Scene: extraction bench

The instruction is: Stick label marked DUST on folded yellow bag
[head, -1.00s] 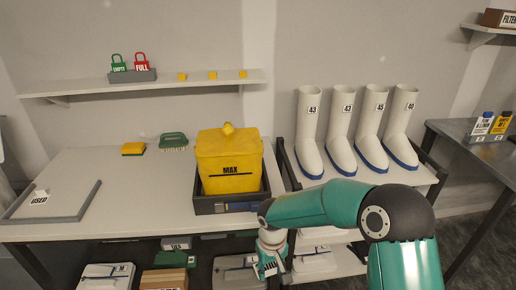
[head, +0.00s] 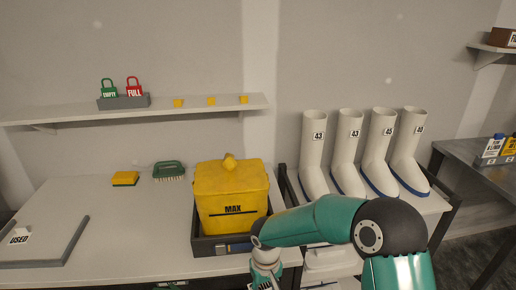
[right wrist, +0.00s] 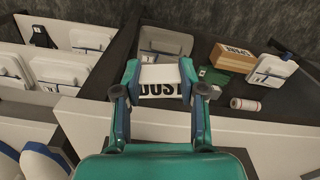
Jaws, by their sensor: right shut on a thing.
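The folded yellow bag (head: 230,185), marked MAX and with a knot on top, sits in a dark grey tray (head: 207,248) on the bench. In the head view my right gripper (head: 264,284) is low at the bottom edge, in front of the bag's tray and partly cut off. In the right wrist view the right gripper (right wrist: 159,72) is shut on the white DUST label (right wrist: 159,90), held between both fingers. The label and bag are apart. My left gripper is not in view.
A yellow sponge (head: 125,178) and a green brush (head: 169,171) lie left of the bag, near a USED tray (head: 75,243). White boots (head: 349,155) stand on a rack to the right. A shelf (head: 60,117) above holds tags. The bench left of the bag is mostly clear.

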